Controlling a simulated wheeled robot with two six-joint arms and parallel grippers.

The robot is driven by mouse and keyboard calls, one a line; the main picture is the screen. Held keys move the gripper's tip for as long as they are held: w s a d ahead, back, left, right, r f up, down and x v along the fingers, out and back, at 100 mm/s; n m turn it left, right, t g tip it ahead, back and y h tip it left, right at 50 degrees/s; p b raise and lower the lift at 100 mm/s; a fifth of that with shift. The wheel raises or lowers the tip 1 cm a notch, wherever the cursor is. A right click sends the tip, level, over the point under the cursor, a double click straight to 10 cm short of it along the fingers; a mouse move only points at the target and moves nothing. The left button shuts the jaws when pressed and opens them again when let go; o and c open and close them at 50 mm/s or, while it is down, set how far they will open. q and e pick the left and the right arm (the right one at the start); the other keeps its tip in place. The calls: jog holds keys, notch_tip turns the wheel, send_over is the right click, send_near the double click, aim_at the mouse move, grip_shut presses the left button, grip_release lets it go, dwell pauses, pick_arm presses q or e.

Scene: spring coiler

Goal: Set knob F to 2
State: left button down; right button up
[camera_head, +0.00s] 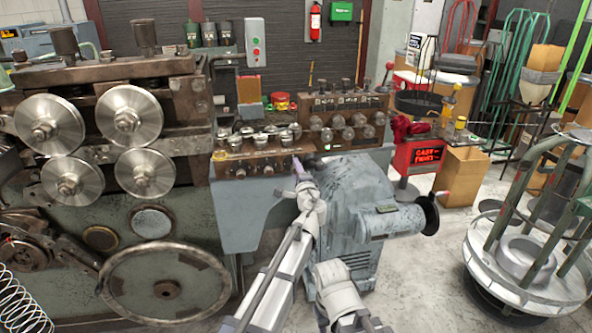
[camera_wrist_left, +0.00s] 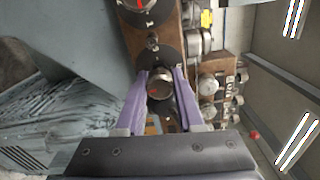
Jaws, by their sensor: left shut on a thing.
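My left gripper (camera_head: 299,168) reaches the lower front of the brown control panel (camera_head: 243,168) of the coiler. In the left wrist view, its two purple fingers (camera_wrist_left: 160,88) are closed on the sides of a round metal knob (camera_wrist_left: 160,90) with a red mark on its face. A dark round dial plate lies behind this knob. Another dial with a red pointer (camera_wrist_left: 136,4) is at the top edge of that view. I cannot read a letter or numbers that tell which knob is F. My right gripper is not in view.
More knobs (camera_head: 349,133) sit on the panel to the right. A blue-grey motor housing (camera_head: 350,205) with a dark handwheel (camera_head: 429,214) stands right of my arm. Large feed rollers (camera_head: 126,117) are at the left. A round wire rack (camera_head: 525,255) stands on the floor at the right.

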pick_arm(q)
jog(key=shift+m, duration=0.5)
jog(key=c, duration=0.8)
grip_release()
